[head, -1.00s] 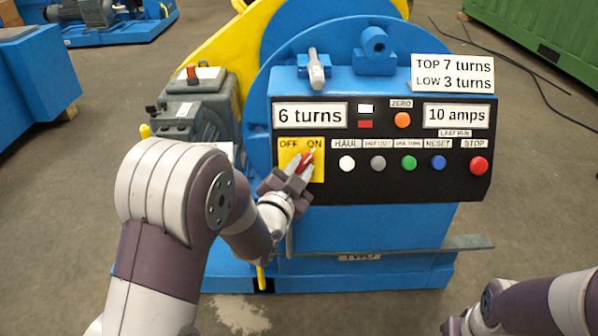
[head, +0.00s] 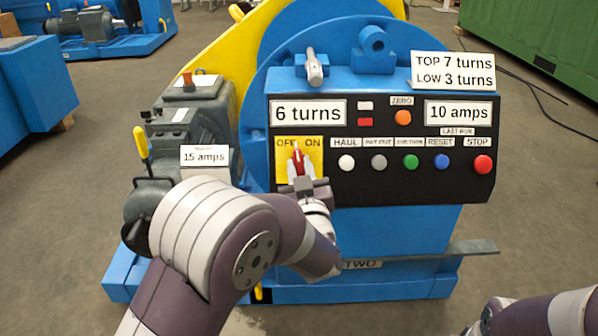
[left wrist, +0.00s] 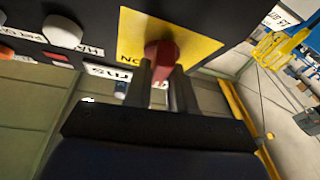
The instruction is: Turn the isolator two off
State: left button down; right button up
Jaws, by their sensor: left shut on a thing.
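The isolator is a yellow plate (head: 316,154) marked OFF on the left and ON on the right, at the left of the black control panel. Its red handle (head: 297,157) stands about upright between the two words in the head view. My left gripper (head: 299,178) is shut on the red handle, and its fingers partly cover it. In the left wrist view, the red handle (left wrist: 162,53) sits between the fingertips against the yellow plate (left wrist: 190,38). A TWO label (head: 362,264) shows low on the blue machine. My right gripper is not visible; only part of that arm shows.
Right of the isolator, the panel carries a white HAUL button (head: 346,162), several other buttons and a red STOP button (head: 483,164). A grey motor (head: 188,124) stands at the left, with a yellow-handled lever (head: 141,143). A grey ledge (head: 445,249) juts out below the panel.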

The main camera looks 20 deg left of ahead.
pick_arm(q)
jog(key=n+g+y, duration=0.1)
jog(key=n+y, duration=0.1)
jog(key=n, duration=0.2)
jog(key=shift+d+r+p, duration=0.1)
jog(key=shift+d+p, duration=0.05)
jog(key=shift+p, duration=0.25)
jog(key=shift+w+n+g+y+p, duration=0.1)
jog(key=shift+n+g+y+p, duration=0.4)
jog(key=shift+n+g, duration=0.55)
jog(key=shift+n+g+y+p, duration=0.35)
jog(key=shift+n+g+y, duration=0.2)
jog(key=shift+n, duration=1.2)
jog(key=c, duration=1)
grip_release()
jog(key=shift+c, duration=0.2)
jog(key=shift+d, duration=0.15)
